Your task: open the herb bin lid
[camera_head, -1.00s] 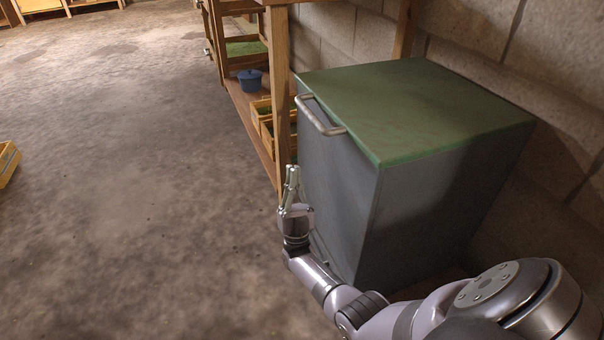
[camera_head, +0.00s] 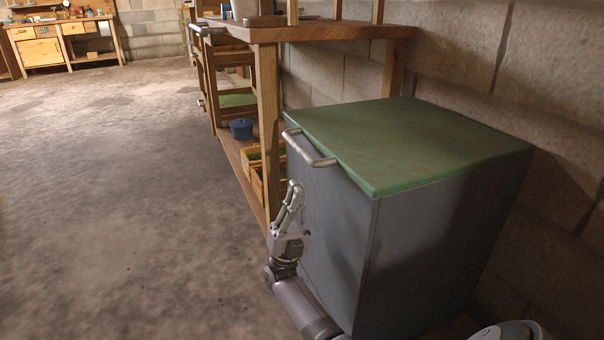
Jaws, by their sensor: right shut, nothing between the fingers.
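The herb bin is a grey box (camera_head: 425,245) with a flat green lid (camera_head: 410,140), standing against the block wall. The lid lies closed on it. A metal bar handle (camera_head: 308,149) sits on the lid's left edge. My right gripper (camera_head: 295,188) is shut and empty, pointing up beside the bin's left face. Its fingertips are a little below the handle and apart from it. My left gripper is not in view.
A wooden workbench (camera_head: 330,31) stands just behind the bin, with crates (camera_head: 257,178) and a blue pot (camera_head: 241,128) on its lower shelf. The wall (camera_head: 560,120) is close on the right. The floor (camera_head: 110,200) at left is clear.

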